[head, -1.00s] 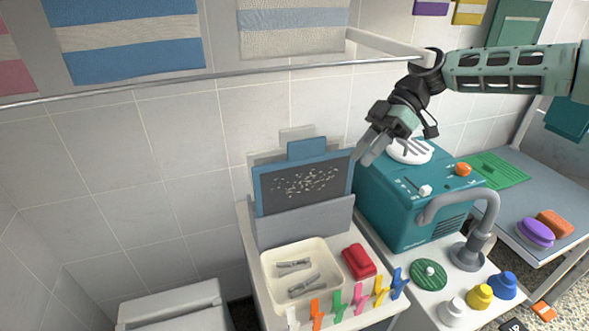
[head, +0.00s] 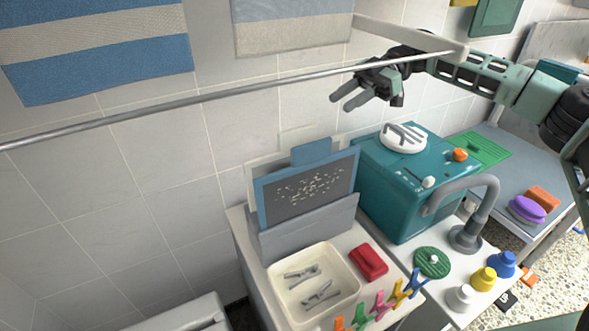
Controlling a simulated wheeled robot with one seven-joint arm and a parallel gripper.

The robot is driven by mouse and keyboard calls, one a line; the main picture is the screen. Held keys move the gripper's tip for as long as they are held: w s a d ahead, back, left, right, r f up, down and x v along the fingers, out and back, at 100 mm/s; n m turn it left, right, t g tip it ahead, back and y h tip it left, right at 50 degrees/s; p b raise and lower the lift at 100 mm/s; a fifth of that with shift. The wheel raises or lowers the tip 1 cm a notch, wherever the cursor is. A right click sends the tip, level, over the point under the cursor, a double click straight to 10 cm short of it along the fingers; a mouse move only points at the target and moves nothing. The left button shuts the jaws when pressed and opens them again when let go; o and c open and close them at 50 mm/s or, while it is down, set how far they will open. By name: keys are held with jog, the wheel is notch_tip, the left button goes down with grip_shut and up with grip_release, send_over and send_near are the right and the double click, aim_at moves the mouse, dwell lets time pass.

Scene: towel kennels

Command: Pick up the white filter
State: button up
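A pale, whitish panel (head: 298,138), likely the white filter, stands upright in a grey holder (head: 310,230) on the white counter. It is mostly hidden behind a blue-framed dark filter (head: 308,188) specked with light bits; only its top tab and left edge show. My gripper (head: 343,103) is in the air above and slightly right of the filters, in front of the tiled wall. Its two fingers point left and are apart, with nothing between them.
A metal rail (head: 215,97) crosses close to my gripper, with towels (head: 95,50) hanging above. A teal machine (head: 400,195) with a white slotted disc (head: 403,138) stands right of the filters. A cream tray (head: 335,308) and colored clips (head: 378,303) lie in front.

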aim_at(305, 127)
jog(key=p+x, duration=0.1)
jog(key=x, duration=0.6)
jog(key=shift+a+f+p, duration=0.1)
jog(key=shift+a+p, duration=0.15)
jog(key=shift+p, duration=0.15)
jog(key=p+x, duration=0.2)
jog(key=x, duration=0.2)
jog(key=shift+s+a, duration=0.1)
jog(key=shift+s, duration=0.1)
jog(key=shift+s+a+f, duration=0.1)
jog(key=shift+a+f, duration=0.25)
grip_shut()
